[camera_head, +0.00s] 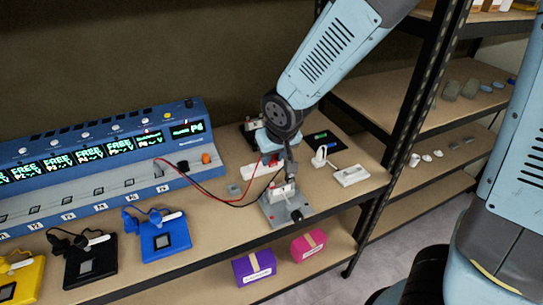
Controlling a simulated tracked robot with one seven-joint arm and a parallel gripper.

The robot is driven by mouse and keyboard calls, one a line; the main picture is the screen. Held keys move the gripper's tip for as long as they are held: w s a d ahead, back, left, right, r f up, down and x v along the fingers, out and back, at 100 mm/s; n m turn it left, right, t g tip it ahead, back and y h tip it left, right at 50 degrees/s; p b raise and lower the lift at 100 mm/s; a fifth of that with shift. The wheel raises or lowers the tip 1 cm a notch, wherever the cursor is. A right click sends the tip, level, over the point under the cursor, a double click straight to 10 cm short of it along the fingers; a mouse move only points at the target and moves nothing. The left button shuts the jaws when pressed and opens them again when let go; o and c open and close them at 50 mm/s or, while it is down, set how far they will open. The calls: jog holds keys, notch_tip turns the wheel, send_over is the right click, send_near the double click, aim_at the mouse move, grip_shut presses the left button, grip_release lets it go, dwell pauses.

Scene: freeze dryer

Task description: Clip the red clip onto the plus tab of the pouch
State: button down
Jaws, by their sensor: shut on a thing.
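My gripper (289,172) is pointed down over a small grey metal fixture (292,212) near the front edge of the bench. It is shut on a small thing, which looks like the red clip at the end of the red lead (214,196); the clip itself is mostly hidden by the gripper. A small whitish piece, likely the pouch (281,190), sits in the fixture just below the fingertips. The plus tab is too small to make out, and I cannot tell whether the clip touches it. A black lead (262,196) also runs to the fixture area.
A blue multi-channel instrument (120,165) with lit displays stands at the left. Yellow (22,280), black (90,262) and blue (166,236) units sit before it. White items (351,175) lie right of the fixture. Purple (254,267) and pink (308,244) boxes are below; a rack post (408,110) stands right.

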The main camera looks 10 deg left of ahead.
jog(key=shift+f, duration=0.2)
send_over(272, 187)
jog(key=shift+f, duration=2.85)
jog(key=shift+f, duration=1.1)
dwell(0.8)
jog(key=c, duration=0.8)
grip_release()
jog(key=shift+r, duration=0.1)
jog(key=shift+v, duration=6.8)
